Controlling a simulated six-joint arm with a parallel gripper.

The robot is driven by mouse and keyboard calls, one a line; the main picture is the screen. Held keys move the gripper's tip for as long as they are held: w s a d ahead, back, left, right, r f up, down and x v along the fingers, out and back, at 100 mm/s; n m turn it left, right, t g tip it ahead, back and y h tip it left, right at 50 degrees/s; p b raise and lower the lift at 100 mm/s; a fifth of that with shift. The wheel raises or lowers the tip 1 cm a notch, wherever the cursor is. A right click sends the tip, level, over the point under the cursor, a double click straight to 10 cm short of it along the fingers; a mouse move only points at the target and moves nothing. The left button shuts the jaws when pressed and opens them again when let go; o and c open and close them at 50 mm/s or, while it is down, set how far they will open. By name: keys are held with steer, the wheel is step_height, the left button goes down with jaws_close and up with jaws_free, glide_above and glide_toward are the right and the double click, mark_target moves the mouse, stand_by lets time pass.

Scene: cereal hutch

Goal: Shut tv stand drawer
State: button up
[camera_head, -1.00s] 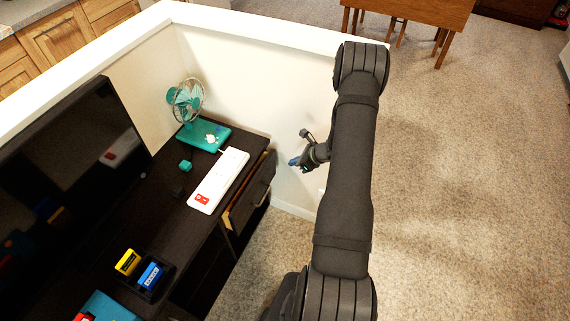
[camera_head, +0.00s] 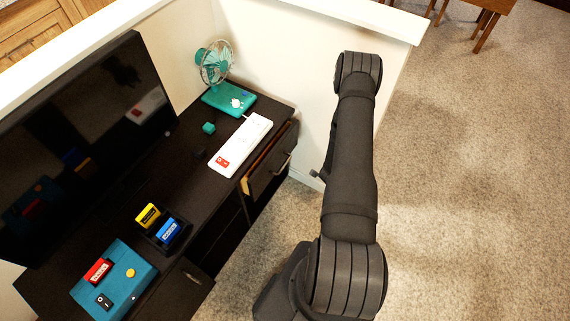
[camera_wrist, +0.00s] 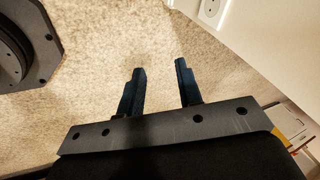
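The dark TV stand (camera_head: 175,235) runs along the left in the head view. Its drawer (camera_head: 270,166) at the far right end stands partly open, with a light wooden side edge showing and a handle on its dark front. My gripper (camera_wrist: 160,72) shows in the wrist view with its two fingers apart and nothing between them, above the carpet. In the head view the gripper is mostly hidden behind my arm, to the right of the drawer and apart from it. A small part of the drawer area may show at the wrist view's lower right edge.
A white power strip (camera_head: 240,145), a teal fan (camera_head: 215,65), a teal console (camera_head: 118,280) and a cartridge holder (camera_head: 162,232) stand on top. A TV (camera_head: 85,140) is behind. A white half wall (camera_head: 310,75) bounds the far side. Carpet (camera_head: 450,200) is free at right.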

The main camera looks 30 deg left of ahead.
steer(key=f+n+t, duration=0.1)
steer(key=n+t+y, duration=0.6)
steer(key=t+y, duration=0.1)
steer(key=y, duration=0.6)
glide_toward(285, 163)
steer(key=x, duration=1)
steer(key=shift+s+f, duration=0.1)
steer(key=shift+f, duration=0.2)
jaws_close()
